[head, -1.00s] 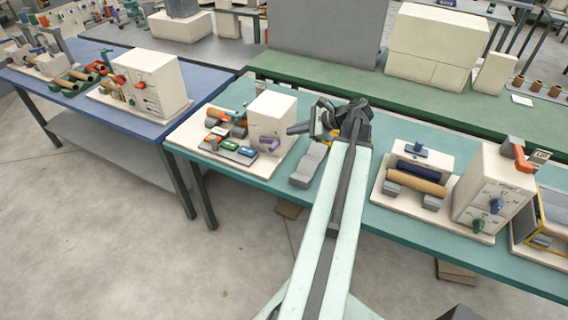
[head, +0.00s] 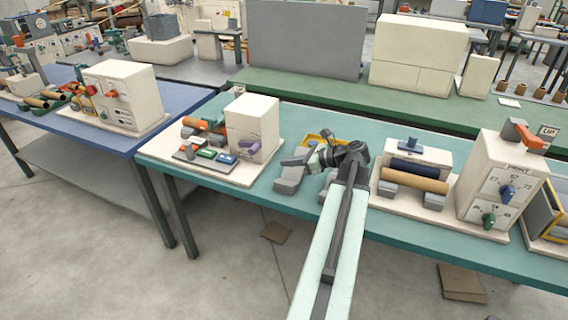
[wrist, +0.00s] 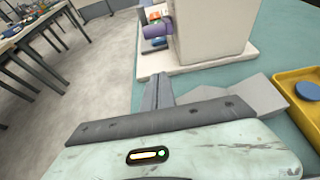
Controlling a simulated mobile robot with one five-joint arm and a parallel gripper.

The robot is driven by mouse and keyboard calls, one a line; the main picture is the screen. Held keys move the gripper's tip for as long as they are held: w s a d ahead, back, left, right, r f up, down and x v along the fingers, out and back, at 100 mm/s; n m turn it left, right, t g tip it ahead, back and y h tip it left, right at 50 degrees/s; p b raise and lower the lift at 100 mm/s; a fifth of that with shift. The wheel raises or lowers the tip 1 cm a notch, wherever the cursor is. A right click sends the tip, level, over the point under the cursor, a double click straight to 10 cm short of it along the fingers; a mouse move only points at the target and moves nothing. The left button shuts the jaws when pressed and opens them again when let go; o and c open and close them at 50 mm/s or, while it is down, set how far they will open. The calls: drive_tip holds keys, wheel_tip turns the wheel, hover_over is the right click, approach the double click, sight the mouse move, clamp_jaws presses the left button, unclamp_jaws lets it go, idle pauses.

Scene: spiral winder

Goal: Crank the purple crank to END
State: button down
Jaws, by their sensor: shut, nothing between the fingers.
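The purple crank (head: 249,144) sticks out from the front of a cream box (head: 252,118) on a cream base at the left part of the teal table. It also shows in the wrist view (wrist: 153,30), at the top, beyond my fingers. My gripper (head: 286,161) is shut and empty, to the right of the crank and apart from it. In the wrist view my closed fingers (wrist: 160,80) point up the picture toward the cream base. The crank's markings and any END label cannot be read.
A grey wavy block (head: 288,182) lies close by my gripper, partly hidden by it. A yellow tray (head: 318,140) is just behind. Another winder with a tan roll (head: 415,180) stands to the right.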

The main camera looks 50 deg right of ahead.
drive_tip(key=b+x, duration=0.1)
drive_tip(key=x, duration=0.3)
drive_tip(key=b+x, duration=0.2)
drive_tip(key=x, duration=0.2)
drive_tip(key=shift+s+f, duration=0.1)
drive_tip(key=shift+f, duration=0.15)
drive_tip(key=shift+w+a+r+p, duration=0.1)
drive_tip(key=shift+w+r+p, duration=0.25)
drive_tip(key=shift+r+p, duration=0.3)
drive_tip(key=shift+w+a+r+p, duration=0.1)
drive_tip(key=shift+w+r+p, duration=0.25)
drive_tip(key=shift+r+p, duration=0.3)
drive_tip(key=shift+w+r+p, duration=0.35)
drive_tip(key=shift+r+p, duration=0.25)
drive_tip(key=shift+p, duration=0.05)
